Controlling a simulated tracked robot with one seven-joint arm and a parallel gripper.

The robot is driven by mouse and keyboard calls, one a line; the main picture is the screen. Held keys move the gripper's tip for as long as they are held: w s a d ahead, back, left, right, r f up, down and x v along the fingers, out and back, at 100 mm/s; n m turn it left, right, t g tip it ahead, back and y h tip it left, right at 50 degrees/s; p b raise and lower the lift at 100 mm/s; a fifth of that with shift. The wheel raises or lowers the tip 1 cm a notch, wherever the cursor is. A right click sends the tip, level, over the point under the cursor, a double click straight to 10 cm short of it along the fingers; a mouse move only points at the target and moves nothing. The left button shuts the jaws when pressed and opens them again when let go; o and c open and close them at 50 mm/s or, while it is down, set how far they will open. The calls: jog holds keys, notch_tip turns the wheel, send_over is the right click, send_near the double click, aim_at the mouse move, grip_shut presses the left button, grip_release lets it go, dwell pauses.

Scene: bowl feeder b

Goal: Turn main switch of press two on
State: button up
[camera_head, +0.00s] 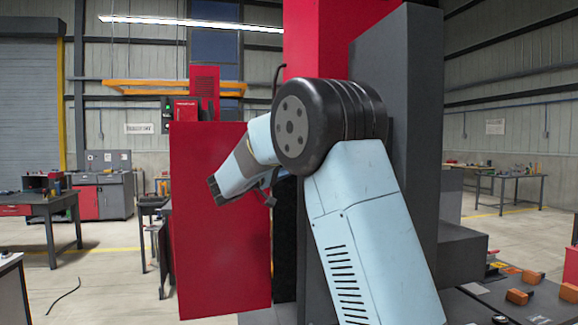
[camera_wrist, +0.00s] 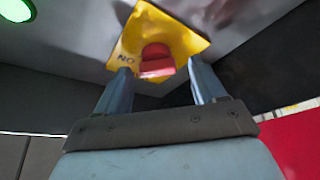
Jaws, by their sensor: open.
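In the wrist view a red switch knob (camera_wrist: 155,62) sits on a yellow plate (camera_wrist: 180,35) fixed to a grey surface. Letters beside the knob read "NO", perhaps "ON" upside down. My gripper (camera_wrist: 161,72) is open and empty, with one finger on each side of the knob. I cannot tell whether either finger touches it or how far they reach along it. In the head view my arm bends left across the machine. Its dark end is beside a tall red panel (camera_head: 220,230), and the switch is not visible there.
A bright green light (camera_wrist: 15,8) shows at the wrist view's upper left. A dark grey machine column (camera_head: 400,110) stands beside my arm. A workbench (camera_head: 45,205) is at the left, and a table with orange blocks (camera_head: 518,297) at the lower right. Open floor lies at the left.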

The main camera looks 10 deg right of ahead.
jog(key=v, duration=1.3)
jog(key=shift+a+f, duration=0.15)
jog(key=shift+a, duration=0.15)
jog(key=shift+w, duration=0.1)
